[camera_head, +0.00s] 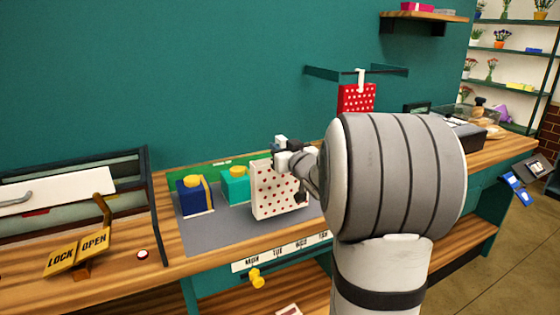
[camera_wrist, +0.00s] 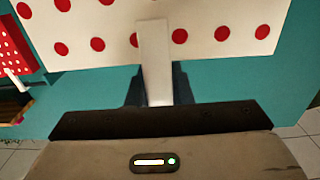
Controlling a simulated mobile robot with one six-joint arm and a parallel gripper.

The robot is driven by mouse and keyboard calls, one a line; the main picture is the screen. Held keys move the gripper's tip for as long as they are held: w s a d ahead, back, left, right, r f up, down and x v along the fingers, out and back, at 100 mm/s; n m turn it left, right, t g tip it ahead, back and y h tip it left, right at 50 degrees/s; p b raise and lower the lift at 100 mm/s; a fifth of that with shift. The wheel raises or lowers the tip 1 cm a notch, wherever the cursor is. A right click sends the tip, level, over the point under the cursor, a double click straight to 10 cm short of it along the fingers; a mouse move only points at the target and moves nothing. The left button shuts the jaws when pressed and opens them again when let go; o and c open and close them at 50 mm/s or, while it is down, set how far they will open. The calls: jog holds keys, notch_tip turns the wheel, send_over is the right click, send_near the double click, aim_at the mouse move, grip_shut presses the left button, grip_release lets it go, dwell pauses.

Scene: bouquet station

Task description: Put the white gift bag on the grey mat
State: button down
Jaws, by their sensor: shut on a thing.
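The white gift bag (camera_head: 277,193) has red dots and is upright at the right part of the grey mat (camera_head: 213,235). I cannot tell whether its base touches the mat. My gripper (camera_head: 283,158) is at the top of the bag, shut on its white handle. In the wrist view the white strap (camera_wrist: 155,62) runs between the dark fingers (camera_wrist: 158,88), with the dotted bag face (camera_wrist: 205,30) beyond it. My arm hides the area right of the bag.
A blue box (camera_head: 195,197) and a teal box (camera_head: 235,187) with yellow tops stand on the mat left of the bag. A red dotted bag (camera_head: 357,98) hangs on a rail behind. A yellow LOCK/OPEN sign (camera_head: 78,252) is at left. The mat's front left is clear.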

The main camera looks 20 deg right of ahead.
jog(key=shift+f, duration=1.5)
jog(key=shift+f+b, duration=0.15)
jog(key=shift+b, duration=0.15)
jog(key=c, duration=1.3)
grip_release()
